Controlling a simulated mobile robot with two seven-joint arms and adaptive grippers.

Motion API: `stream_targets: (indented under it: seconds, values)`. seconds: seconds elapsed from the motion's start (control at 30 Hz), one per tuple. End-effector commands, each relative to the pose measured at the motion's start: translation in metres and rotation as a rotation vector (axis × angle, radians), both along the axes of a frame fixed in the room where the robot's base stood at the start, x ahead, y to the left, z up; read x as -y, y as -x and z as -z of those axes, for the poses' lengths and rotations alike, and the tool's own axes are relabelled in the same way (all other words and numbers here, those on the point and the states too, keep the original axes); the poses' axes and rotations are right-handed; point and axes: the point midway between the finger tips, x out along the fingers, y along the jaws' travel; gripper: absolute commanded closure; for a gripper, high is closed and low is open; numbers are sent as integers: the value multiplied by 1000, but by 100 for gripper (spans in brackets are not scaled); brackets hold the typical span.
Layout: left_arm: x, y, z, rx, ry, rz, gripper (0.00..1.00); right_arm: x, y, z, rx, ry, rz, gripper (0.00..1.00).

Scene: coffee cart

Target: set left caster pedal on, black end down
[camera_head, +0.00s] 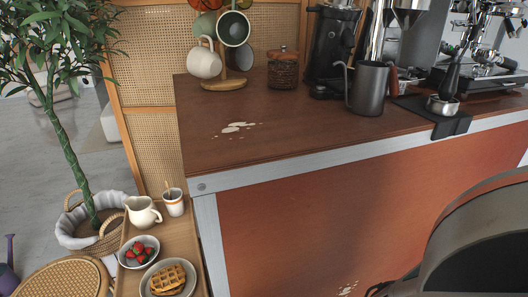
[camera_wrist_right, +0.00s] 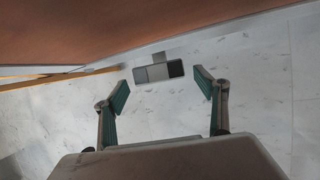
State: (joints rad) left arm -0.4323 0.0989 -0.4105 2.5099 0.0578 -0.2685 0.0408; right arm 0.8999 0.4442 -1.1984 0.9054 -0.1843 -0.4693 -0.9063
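In the right wrist view a small caster pedal (camera_wrist_right: 153,73) lies ahead, low by the pale floor near the foot of the red-brown cart panel. It is a grey plate with a black end (camera_wrist_right: 176,69) at picture right and a short grey stem behind. Whether the black end is up or down I cannot tell. My right gripper (camera_wrist_right: 161,86) is open and empty. Its two green-padded fingers stand either side of the pedal in the picture, apart from it. The pedal is not visible in the head view. My left gripper is out of view.
The cart's red-brown panel (camera_head: 330,215) fills the middle of the head view, with the wooden counter (camera_head: 300,130) above. At lower left a small shelf (camera_head: 183,240) holds food dishes, beside a potted plant (camera_head: 63,140). The pale floor (camera_wrist_right: 260,80) around the pedal looks clear.

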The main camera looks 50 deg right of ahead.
Motion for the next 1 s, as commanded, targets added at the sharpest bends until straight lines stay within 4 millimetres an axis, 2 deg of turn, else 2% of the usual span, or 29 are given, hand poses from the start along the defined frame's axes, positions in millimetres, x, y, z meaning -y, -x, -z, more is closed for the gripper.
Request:
stream_targets:
  seconds: [0.37, 1.0]
  values:
    - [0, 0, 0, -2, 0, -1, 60, 1, 4, -10, 3, 1, 0, 28]
    - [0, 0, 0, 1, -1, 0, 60, 0, 41, -83, 1, -1, 0, 28]
